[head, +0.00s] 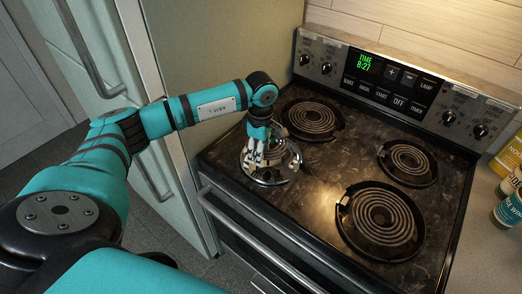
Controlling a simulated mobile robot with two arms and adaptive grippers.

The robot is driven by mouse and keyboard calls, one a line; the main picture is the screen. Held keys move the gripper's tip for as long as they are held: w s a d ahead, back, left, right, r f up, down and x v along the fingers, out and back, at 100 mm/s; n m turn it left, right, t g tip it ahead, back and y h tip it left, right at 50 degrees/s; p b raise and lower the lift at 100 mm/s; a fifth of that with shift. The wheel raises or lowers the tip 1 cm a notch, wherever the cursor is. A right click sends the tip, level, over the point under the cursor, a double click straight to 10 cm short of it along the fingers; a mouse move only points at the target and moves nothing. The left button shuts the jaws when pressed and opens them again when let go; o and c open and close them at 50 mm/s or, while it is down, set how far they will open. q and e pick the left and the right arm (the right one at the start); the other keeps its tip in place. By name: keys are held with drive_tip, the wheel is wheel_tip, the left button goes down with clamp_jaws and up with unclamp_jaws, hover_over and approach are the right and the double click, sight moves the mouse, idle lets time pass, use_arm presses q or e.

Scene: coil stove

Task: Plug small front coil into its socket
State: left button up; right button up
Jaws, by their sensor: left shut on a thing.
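My left gripper (256,158) is over the front left burner of the coil stove (322,190). It is shut on the small front coil (284,158), which is partly hidden behind the fingers. A shiny round drip pan (269,180) lies under the gripper at this burner. The socket is too small or hidden to make out. I cannot tell whether the coil touches the pan or its socket. My right gripper is not in view.
Other coils sit at the back left (311,118), back right (407,162) and front right (383,218). The control panel (400,85) rises behind. A fridge (182,110) stands close on the left. Bottles (508,210) stand on the right counter.

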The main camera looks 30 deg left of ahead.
use_arm(q)
drive_tip(key=shift+f+b, duration=2.05)
drive_tip(key=shift+f, duration=0.45)
drive_tip(key=shift+d, duration=0.85)
drive_tip(key=shift+f+b, duration=0.1)
drive_tip(key=shift+b, duration=0.55)
idle(0.3)
drive_tip(key=o, duration=1.2)
drive_tip(key=shift+o, duration=1.4)
drive_tip(key=shift+s, duration=0.1)
